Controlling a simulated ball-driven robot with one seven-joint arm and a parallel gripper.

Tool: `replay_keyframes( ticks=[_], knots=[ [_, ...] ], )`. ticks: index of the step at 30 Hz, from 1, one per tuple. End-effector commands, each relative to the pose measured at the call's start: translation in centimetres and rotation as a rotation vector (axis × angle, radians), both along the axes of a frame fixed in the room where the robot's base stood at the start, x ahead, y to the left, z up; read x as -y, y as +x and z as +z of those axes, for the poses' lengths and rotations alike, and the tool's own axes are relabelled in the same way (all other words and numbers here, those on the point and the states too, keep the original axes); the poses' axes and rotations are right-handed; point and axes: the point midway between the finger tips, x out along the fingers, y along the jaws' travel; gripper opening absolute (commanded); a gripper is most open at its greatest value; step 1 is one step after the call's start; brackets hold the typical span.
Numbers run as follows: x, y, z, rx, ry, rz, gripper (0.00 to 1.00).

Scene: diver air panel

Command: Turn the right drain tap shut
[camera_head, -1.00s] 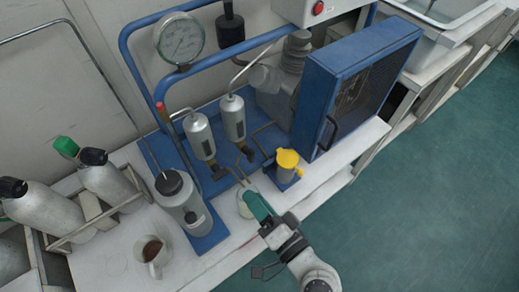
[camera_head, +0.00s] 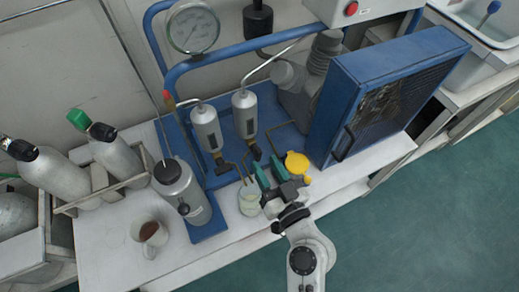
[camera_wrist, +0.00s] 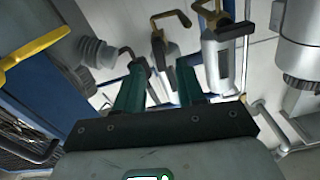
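The right drain tap (camera_head: 254,151) is a small dark and brass fitting under the right silver filter bowl (camera_head: 245,115). The left drain tap (camera_head: 222,165) sits under the left bowl (camera_head: 206,130). Thin bent drain tubes run forward from the taps. My gripper (camera_head: 266,163) is just in front of and below the right tap, its two green fingers apart with nothing visible between them. In the wrist view my gripper (camera_wrist: 160,80) also shows open; brass parts (camera_wrist: 172,19) and bowls appear beyond the fingertips. I cannot tell whether a finger touches the tap.
A glass beaker (camera_head: 249,201) stands close left of my gripper, and a yellow-capped part (camera_head: 297,166) close right. A blue guard box (camera_head: 390,90) is on the right.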

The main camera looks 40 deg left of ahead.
Motion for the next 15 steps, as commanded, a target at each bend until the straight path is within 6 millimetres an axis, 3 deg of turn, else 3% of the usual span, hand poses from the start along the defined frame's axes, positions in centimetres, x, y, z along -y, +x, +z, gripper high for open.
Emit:
replay_keyframes(
  ticks=[6, 15],
  knots=[
    [-3.1, 1.2, 0.1, -0.002, 0.001, 0.002, 0.39],
    [-4.4, 1.8, 0.0, -0.002, 0.001, 0.0, 0.39]
  ],
)
